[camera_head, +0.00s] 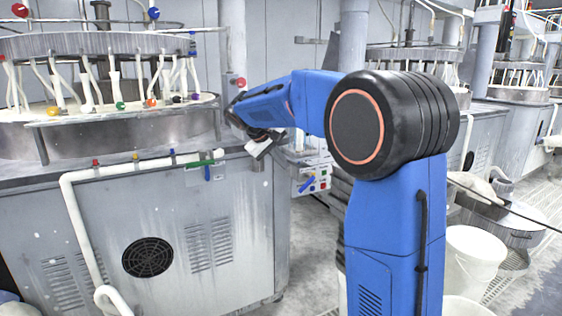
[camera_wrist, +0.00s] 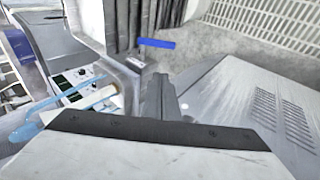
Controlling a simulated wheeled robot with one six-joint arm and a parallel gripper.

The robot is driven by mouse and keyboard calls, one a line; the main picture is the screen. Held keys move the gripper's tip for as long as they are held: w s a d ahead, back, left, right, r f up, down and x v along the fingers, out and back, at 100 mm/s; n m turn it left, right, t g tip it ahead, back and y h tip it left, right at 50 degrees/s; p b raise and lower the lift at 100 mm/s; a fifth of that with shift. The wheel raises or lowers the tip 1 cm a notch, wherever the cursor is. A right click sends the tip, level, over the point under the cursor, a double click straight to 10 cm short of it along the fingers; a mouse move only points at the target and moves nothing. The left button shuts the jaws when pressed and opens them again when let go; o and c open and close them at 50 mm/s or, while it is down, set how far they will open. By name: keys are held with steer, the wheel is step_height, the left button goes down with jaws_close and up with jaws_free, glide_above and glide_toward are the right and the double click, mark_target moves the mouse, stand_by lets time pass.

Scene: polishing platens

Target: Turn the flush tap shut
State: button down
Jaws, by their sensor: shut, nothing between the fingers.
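A tap with a green body (camera_head: 203,163) and a blue handle (camera_head: 207,174) sits at the right end of a white pipe on the machine's front. The handle hangs down, across the level pipe. My gripper (camera_head: 262,150) is to the right of the tap, apart from it, near the machine's front right corner. In the wrist view my gripper's dark fingers (camera_wrist: 157,88) are shut and empty. A blue bar (camera_wrist: 157,43) shows beyond them; I cannot tell whether it is the tap's handle.
The machine cabinet (camera_head: 150,225) carries a round platen with several hoses above. A control panel (camera_head: 312,180) with coloured buttons is right of my gripper. White buckets (camera_head: 470,262) stand on the floor at the right. The space before the cabinet front looks clear.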

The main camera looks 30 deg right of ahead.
mark_target(307, 184)
steer(key=shift+s+d+f, duration=0.15)
steer(key=shift+d+f, duration=0.75)
steer(key=shift+f, duration=0.3)
steer(key=shift+s+d+f, duration=0.2)
steer(key=shift+d+f, duration=0.75)
steer(key=shift+f, duration=0.25)
steer(key=shift+s+d+f, duration=0.15)
steer(key=shift+d+f, duration=0.75)
steer(key=shift+f, duration=0.3)
